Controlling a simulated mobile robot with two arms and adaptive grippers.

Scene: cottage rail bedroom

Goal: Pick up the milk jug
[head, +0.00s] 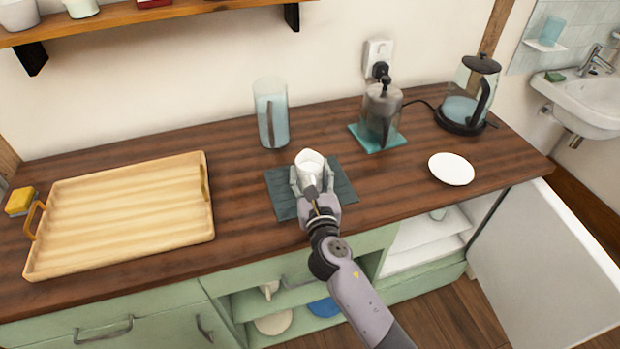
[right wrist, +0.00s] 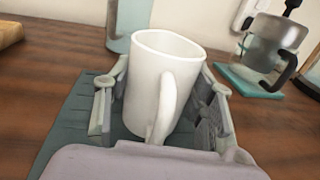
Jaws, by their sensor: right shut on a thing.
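The white milk jug (head: 311,160) is on or just above a dark teal mat (head: 281,200) on the wooden counter. My right gripper (head: 312,182) is shut on the jug, with a finger on each side of its body. In the right wrist view the jug (right wrist: 152,85) stands between the two fingers (right wrist: 157,105), tilted a little, with its handle toward my palm. Whether its base touches the mat is hidden. My left gripper is not in view.
A glass pitcher (head: 271,115) stands behind the jug. A French press (head: 381,112) on a teal mat, a white plate (head: 451,169) and a kettle (head: 468,98) are to the right. A wooden tray (head: 120,215) fills the left. A cabinet door (head: 545,265) hangs open.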

